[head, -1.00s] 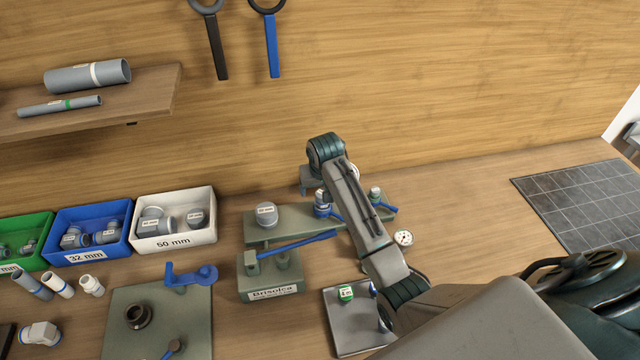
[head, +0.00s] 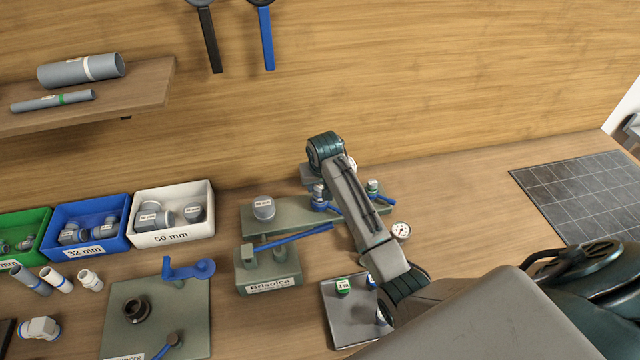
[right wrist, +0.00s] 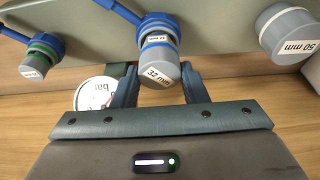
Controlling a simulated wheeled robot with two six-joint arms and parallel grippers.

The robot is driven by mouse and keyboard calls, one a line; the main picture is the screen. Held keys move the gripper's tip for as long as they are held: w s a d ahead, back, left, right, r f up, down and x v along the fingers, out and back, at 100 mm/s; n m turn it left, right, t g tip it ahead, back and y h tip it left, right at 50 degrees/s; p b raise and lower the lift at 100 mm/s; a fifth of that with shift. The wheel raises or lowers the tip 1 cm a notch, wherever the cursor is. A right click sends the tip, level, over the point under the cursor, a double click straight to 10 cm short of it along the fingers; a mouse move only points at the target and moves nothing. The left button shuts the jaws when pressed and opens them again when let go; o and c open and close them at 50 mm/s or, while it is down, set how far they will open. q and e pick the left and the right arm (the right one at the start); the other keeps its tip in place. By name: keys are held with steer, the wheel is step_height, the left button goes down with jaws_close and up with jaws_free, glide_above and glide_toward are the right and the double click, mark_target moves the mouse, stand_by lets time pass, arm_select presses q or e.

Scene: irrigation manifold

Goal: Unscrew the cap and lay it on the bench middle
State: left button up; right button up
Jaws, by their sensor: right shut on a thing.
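The grey cap marked 32 mm (right wrist: 157,76) sits on the blue-banded outlet of the grey-green manifold (head: 285,216). In the right wrist view the fingers of my right gripper (right wrist: 158,84) stand on both sides of this cap and are shut on it. In the head view my right arm reaches over the manifold, and its gripper (head: 316,184) is mostly hidden. A larger 50 mm cap (right wrist: 287,32) and a smaller green-banded cap (right wrist: 35,64) sit on the other outlets. My left gripper is in neither view.
A Brisolca stand (head: 268,270) with a blue lever is in front of the manifold. A pressure gauge (head: 401,231) lies to its right. White (head: 174,238) and blue (head: 91,252) bins are at the left. Bench between manifold and dark grid mat is clear.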

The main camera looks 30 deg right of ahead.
steer(key=shift+o, duration=1.3)
steer(key=shift+a, duration=0.25)
steer(key=c, duration=0.3)
steer(key=shift+n+y, duration=0.3)
steer(key=shift+n, duration=0.5)
steer(key=shift+c, duration=0.2)
steer(key=n, duration=0.3)
steer(key=shift+a+y, duration=0.15)
steer(key=shift+y, duration=0.25)
steer(key=n+y, duration=0.1)
steer(key=n, duration=0.3)
steer(key=shift+n, duration=0.4)
